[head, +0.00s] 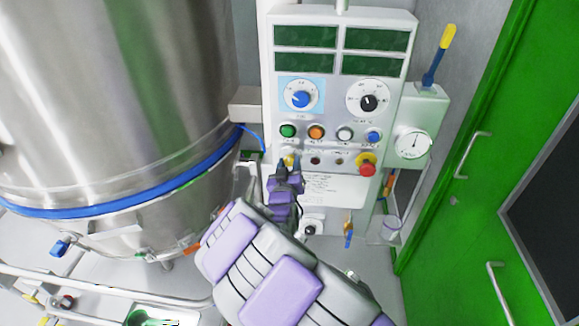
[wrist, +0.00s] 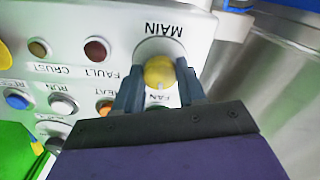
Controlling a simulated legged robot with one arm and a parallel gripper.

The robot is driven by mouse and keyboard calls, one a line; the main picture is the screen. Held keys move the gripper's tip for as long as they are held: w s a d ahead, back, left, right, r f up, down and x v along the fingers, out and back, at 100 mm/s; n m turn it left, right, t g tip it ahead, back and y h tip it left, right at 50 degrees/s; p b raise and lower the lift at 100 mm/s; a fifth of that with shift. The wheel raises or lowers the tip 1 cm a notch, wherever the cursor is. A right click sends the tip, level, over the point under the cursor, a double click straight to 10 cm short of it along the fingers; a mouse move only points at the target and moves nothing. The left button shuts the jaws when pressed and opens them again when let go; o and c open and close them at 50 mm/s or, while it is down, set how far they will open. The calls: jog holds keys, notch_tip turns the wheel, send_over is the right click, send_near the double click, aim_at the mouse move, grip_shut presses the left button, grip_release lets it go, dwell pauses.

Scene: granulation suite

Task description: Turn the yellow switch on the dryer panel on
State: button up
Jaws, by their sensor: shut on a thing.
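The dryer panel (head: 341,85) is a pale grey upright box in the middle of the head view. The yellow switch (wrist: 160,73) is a round yellow knob under the label MAIN, upside down in the wrist view. In the head view the yellow switch (head: 289,160) shows at the panel's lower left, partly behind my fingers. My gripper (head: 286,166) reaches up to it from below. In the wrist view my gripper (wrist: 157,82) has one dark finger on each side of the knob and is shut on it. A pale mark shows on the knob's face.
Green, orange, white and blue buttons (head: 373,137) sit just above the switch. A red stop button on a yellow base (head: 366,165) is to the right. A large steel vessel (head: 110,95) stands close on the left. A green door (head: 510,130) is on the right.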

jog(key=m, duration=0.2)
jog(key=m+b, duration=0.1)
jog(key=m, duration=0.1)
jog(key=shift+f+m, duration=0.2)
jog(key=shift+m, duration=0.1)
jog(key=shift+r+m+b, duration=0.1)
jog(key=shift+m+b, duration=0.8)
jog(key=shift+m, duration=0.6)
jog(key=o, duration=1.1)
jog(key=shift+a, duration=0.1)
